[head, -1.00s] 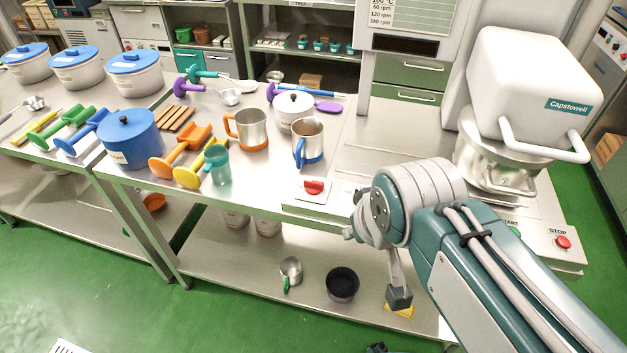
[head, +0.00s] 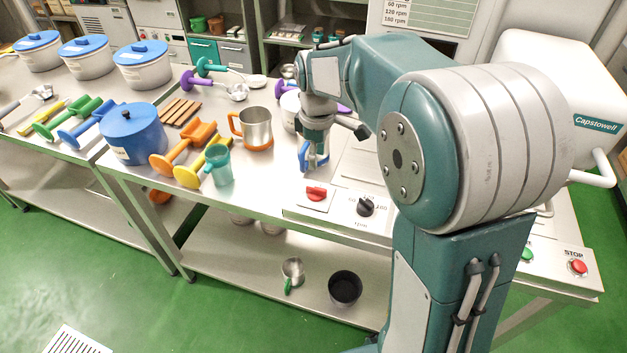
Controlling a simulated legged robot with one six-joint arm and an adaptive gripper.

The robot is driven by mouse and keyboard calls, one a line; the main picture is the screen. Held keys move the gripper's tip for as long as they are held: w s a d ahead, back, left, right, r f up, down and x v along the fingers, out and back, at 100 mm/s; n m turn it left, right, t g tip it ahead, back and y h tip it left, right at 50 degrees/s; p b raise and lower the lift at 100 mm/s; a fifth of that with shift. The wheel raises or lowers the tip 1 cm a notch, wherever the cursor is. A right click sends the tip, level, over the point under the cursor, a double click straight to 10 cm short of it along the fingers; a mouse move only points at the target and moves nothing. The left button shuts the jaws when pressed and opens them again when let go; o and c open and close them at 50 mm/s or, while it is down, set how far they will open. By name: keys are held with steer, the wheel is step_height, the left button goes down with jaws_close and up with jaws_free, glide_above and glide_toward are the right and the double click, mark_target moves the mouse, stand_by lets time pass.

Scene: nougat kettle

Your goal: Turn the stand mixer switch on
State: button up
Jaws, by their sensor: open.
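The stand mixer (head: 590,85) is the white "Capstowell" machine at the right; my arm hides its bowl and much of its front. A panel at the lower right carries a green button (head: 527,254) and a red STOP button (head: 578,266). On the table's front edge is a control box with a red knob (head: 316,194) and a black rotary knob (head: 366,207). I cannot tell which of these is the mixer switch. My gripper (head: 322,143) is open, pointing down near the blue-handled mug, behind the knobs in the picture; its fingertips are hard to make out.
A metal mug with an orange handle (head: 256,128), a teal cup (head: 219,166) and a blue pot (head: 132,134) stand left of my gripper. Orange and yellow scoops lie between them. A black pot (head: 345,288) sits on the lower shelf. The bare table strip near the knobs is clear.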

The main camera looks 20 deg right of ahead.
mark_target(316, 187)
steer(key=f, duration=1.1)
steer(key=shift+w+f, duration=0.2)
steer(key=shift+w, duration=0.1)
jaws_close()
